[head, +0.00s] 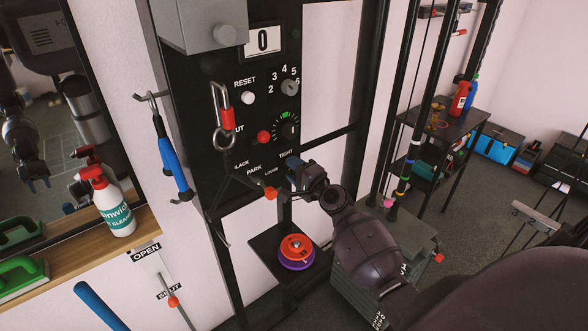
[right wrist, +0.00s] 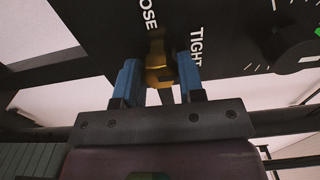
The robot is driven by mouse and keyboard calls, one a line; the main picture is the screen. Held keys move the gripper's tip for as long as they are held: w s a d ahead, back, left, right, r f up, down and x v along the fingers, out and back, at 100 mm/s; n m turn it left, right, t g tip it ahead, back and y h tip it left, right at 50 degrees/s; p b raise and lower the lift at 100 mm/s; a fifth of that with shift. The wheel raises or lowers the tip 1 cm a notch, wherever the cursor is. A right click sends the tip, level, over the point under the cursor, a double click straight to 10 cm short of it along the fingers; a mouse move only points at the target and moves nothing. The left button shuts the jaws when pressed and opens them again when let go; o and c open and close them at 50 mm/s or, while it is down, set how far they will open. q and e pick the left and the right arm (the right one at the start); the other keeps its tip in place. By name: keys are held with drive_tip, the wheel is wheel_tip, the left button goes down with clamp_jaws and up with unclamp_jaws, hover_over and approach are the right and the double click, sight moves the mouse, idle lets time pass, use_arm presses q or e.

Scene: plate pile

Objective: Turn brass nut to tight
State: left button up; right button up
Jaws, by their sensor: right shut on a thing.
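The brass nut (right wrist: 158,66) shows in the right wrist view, gold-coloured, on the black panel between the printed words LOOSE and TIGHT. My right gripper (right wrist: 160,82) has its blue fingers on either side of the nut and is shut on it. In the head view my right gripper (head: 295,170) reaches up to the panel just under the TIGHT label (head: 286,154) and hides the nut. The LOOSE label (head: 271,171) is to its lower left. The nut's exact angle is hard to tell. My left gripper is not directly in view.
The black panel (head: 207,101) also carries a white reset button (head: 248,98), a red knob (head: 264,137), a dial (head: 289,87) and a red-tipped lever (head: 270,193). Orange and purple plates (head: 296,247) are piled on a low shelf below. A spray bottle (head: 115,205) stands at left.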

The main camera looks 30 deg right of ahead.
drive_tip(key=o, duration=0.9)
drive_tip(key=s+b, duration=0.1)
drive_tip(key=s, duration=0.9)
drive_tip(key=shift+s+d, duration=0.4)
drive_tip(key=shift+d, duration=0.05)
drive_tip(key=s+a+f+n+g, duration=0.3)
drive_tip(key=s+a+f+n, duration=0.2)
drive_tip(key=s+f+n, duration=0.4)
drive_tip(key=s+a+f+n+g+h, duration=0.1)
drive_tip(key=s+a+f+n+g, duration=0.2)
drive_tip(key=s+a+f+n, duration=0.3)
drive_tip(key=s+f+n, duration=0.3)
drive_tip(key=s, duration=0.1)
drive_tip(key=shift+a+f+b, duration=0.3)
drive_tip(key=shift+f+b, duration=0.05)
drive_tip(key=shift+f, duration=0.05)
